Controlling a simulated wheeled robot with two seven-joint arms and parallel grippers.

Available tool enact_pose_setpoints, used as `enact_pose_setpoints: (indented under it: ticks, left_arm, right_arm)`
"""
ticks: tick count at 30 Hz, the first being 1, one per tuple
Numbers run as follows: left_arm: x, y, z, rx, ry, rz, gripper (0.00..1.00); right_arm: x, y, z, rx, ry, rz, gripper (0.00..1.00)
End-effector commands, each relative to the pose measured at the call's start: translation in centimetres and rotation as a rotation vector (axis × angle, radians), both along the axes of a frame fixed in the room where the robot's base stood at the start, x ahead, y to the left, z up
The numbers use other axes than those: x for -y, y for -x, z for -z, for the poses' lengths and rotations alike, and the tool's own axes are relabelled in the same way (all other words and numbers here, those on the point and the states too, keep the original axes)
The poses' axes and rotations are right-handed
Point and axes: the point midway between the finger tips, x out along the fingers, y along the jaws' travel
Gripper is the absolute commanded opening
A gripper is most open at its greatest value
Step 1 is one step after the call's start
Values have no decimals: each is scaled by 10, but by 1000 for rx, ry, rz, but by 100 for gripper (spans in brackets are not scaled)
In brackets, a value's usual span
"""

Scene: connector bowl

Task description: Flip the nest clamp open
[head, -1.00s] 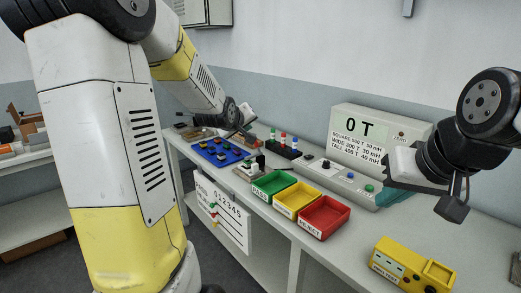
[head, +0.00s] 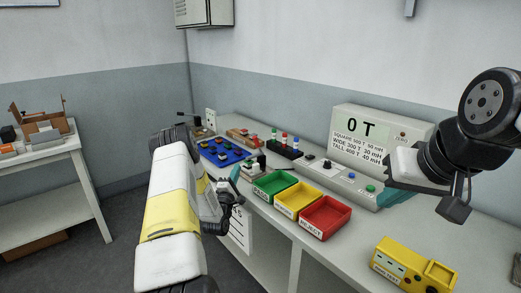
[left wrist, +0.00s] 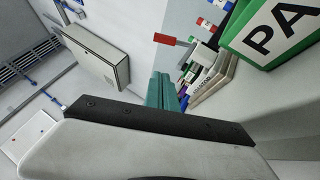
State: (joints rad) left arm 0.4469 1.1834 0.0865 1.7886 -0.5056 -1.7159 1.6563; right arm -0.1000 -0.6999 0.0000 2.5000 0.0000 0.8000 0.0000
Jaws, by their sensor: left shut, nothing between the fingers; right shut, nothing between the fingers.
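The nest (head: 250,172) is a small pale fixture with dark and green parts on the bench, left of the green tray. In the left wrist view its pale layered base (left wrist: 212,84) shows beyond my fingers. A red-handled lever (left wrist: 172,40), apparently the clamp, sticks out beside it; I cannot tell whether it is closed. My left gripper (head: 235,173) is shut and empty, just in front of the nest; its teal fingers (left wrist: 165,90) appear apart from the lever. My right gripper (head: 388,197) is shut and empty over the bench at the right.
Green (head: 275,186), yellow (head: 299,200) and red (head: 325,217) trays stand right of the nest. A blue board (head: 224,153) with parts lies behind it. A display unit (head: 368,135) reads "0 T". A yellow box (head: 412,268) stands at the front right.

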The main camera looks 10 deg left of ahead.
Motion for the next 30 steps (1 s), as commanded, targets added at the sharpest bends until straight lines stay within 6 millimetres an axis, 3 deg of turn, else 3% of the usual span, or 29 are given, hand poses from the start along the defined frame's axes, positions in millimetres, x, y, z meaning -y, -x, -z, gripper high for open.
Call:
enact_pose_setpoints:
  ticks: [8, 13, 27, 30]
  left_arm:
    - [0, 0, 0, 0, -1, 0, 0]
    - [1, -10, -5, 3, -3, 2, 0]
    - [5, -98, -36, 3, -4, 1, 0]
    - [19, -106, -42, 0, -2, 4, 0]
  right_arm:
    - [0, 0, 0, 0, 0, 0, 0]
    - [0, 0, 0, 0, 0, 0, 0]
    - [0, 0, 0, 0, 0, 0, 0]
    - [0, 0, 0, 0, 0, 0, 0]
